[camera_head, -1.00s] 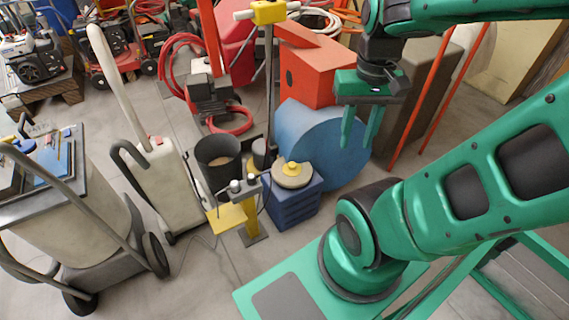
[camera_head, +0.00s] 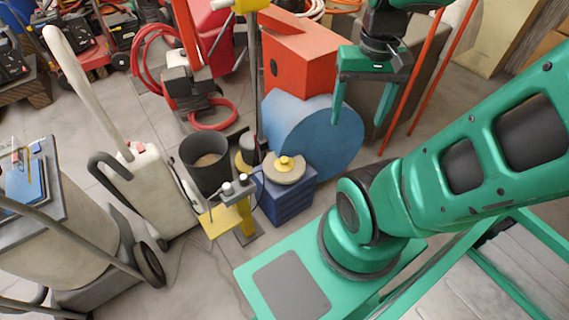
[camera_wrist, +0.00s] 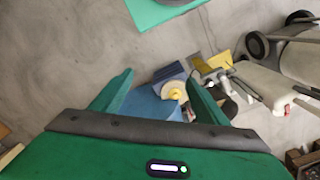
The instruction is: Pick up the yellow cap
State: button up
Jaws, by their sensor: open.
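The yellow cap (camera_head: 285,162) is a small knob-like piece in the middle of a round beige disc (camera_head: 290,175). The disc lies on a dark blue box (camera_head: 289,204). In the wrist view the cap (camera_wrist: 174,93) shows between my fingers, beyond them, with the blue box (camera_wrist: 168,73) behind it. My gripper (camera_head: 358,123) is green, open and empty. It hangs up and to the right of the cap in the head view, in front of a blue drum, and is apart from the cap.
The blue drum (camera_head: 318,140) and an orange-red machine (camera_head: 297,65) stand behind the box. A dark bucket (camera_head: 205,165), a yellow plate (camera_head: 218,221) and an upright pole (camera_head: 253,75) stand left of the cap. Grey floor (camera_head: 200,275) is clear at the front.

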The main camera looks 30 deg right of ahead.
jog(key=w+d+f+m+t+y, duration=0.1)
jog(key=w+d+f+m+y, duration=0.15)
jog(key=w+f, duration=0.75)
jog(key=w+d+f+m+y, duration=0.1)
jog(key=w+d+f+m, duration=0.25)
jog(key=w+f, duration=0.6)
jog(key=w+d+f+m+t+y, duration=0.1)
jog(key=w+f+m+t+y, duration=0.2)
jog(key=f, duration=0.7)
jog(key=w+d+f+m+t, duration=0.1)
jog(key=w+f+m+t, duration=0.2)
jog(key=f, duration=0.7)
jog(key=m+t+h, duration=0.1)
jog(key=m+t, duration=0.4)
jog(key=m, duration=0.7)
send_near(288, 161)
jog(key=shift+w+a, duration=0.65)
jog(key=shift+a, duration=0.05)
jog(key=shift+f+m+t+h, duration=0.3)
jog(key=shift+f+m+h, duration=0.2)
jog(key=shift+m, duration=0.1)
jog(key=x, duration=0.4)
jog(key=shift+w+f, duration=0.2)
jog(key=shift+x, duration=3.15)
jog(key=shift+r, duration=0.1)
